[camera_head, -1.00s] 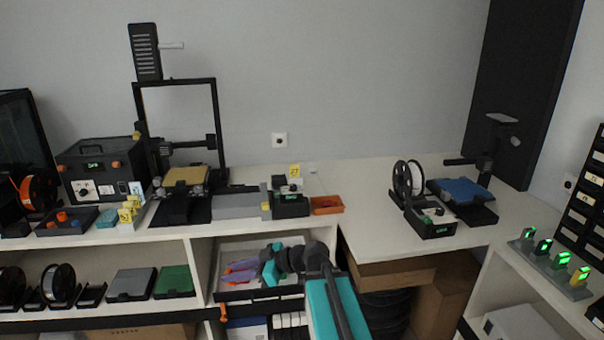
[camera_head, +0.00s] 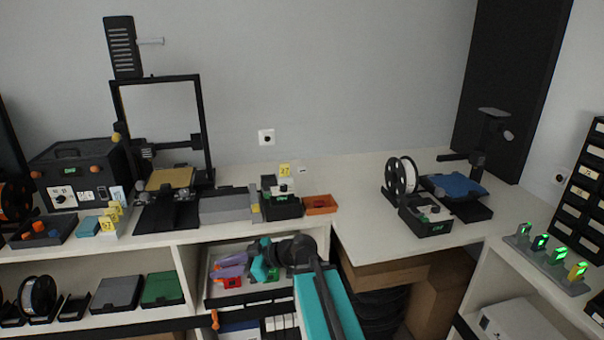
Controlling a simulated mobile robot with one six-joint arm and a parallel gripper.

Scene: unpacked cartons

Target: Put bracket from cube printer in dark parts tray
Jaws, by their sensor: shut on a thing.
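My gripper (camera_head: 228,265) is low at centre, in front of the open shelf bay below the bench, with two purple fingers pointing left. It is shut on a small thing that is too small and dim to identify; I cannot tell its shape. A dark tray (camera_head: 30,243) with orange and blue parts stands on the bench at the far left. No bracket can be made out in the printer.
An open-frame printer (camera_head: 165,180) stands right of the cube printer. An orange tray (camera_head: 320,205) sits near the bench's front edge. Another small printer (camera_head: 425,225) with a white spool stands at right. Bare bench shows at centre right.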

